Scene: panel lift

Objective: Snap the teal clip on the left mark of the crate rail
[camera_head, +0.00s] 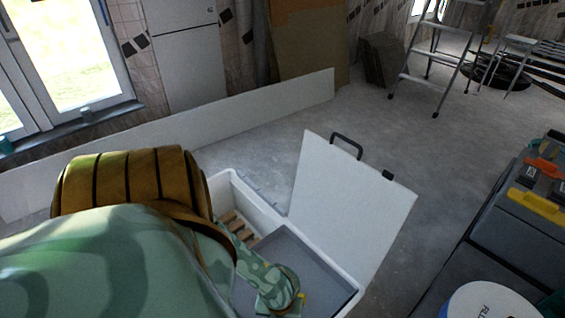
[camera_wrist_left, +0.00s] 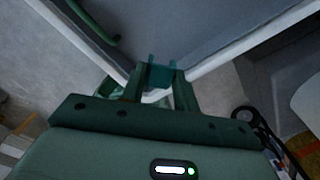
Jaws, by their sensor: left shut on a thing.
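In the left wrist view my left gripper (camera_wrist_left: 161,90) is shut on the teal clip (camera_wrist_left: 160,73), which sits between its two green fingers. The clip overlaps the white rim of the crate (camera_wrist_left: 225,53) near a corner; I cannot tell whether it touches the rim or is on it. In the head view the white crate (camera_head: 345,290) stands open at the lower middle. My left arm reaches over its near side, and the gripper's fingers and the clip are hidden there. I cannot make out the left mark. My right gripper is not in view.
The crate's white lid (camera_head: 345,195) stands raised on its right side, with a dark handle (camera_head: 347,145). A grey tray (camera_head: 290,262) and wooden slats (camera_head: 238,228) show inside. Toolboxes (camera_head: 525,205) and a white bucket (camera_head: 488,302) stand at the right.

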